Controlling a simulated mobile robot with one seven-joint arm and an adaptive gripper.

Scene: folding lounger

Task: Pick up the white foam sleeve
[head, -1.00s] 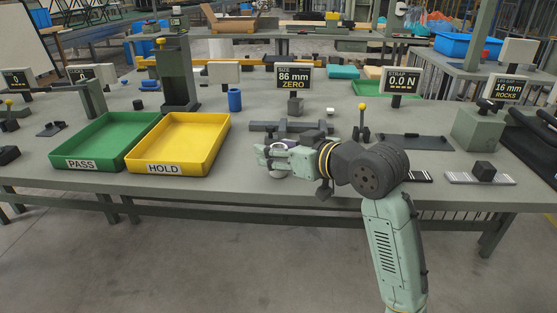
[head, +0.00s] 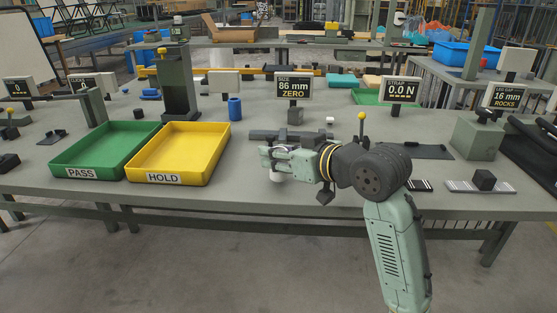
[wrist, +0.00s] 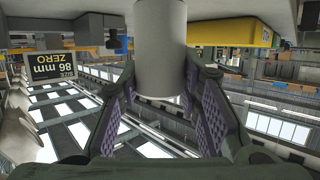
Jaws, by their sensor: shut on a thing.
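The white foam sleeve (wrist: 160,45) is a smooth, pale cylinder between the two fingers of my gripper (wrist: 160,85) in the wrist view. My gripper is shut on it, with a purple-padded finger on each side. In the head view my gripper (head: 270,161) is over the front middle of the grey bench, right of the yellow tray. There a small part of the sleeve (head: 278,178) shows under the fingers; the rest is hidden. I cannot tell whether its lower end touches the bench.
The yellow HOLD tray (head: 164,179) and green PASS tray (head: 82,174) stand to the left. A size display (head: 294,87) reads 86 mm ZERO behind my gripper. A dark fixture (head: 290,136) lies just behind. A striped plate (head: 462,186) bears a dark block at right.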

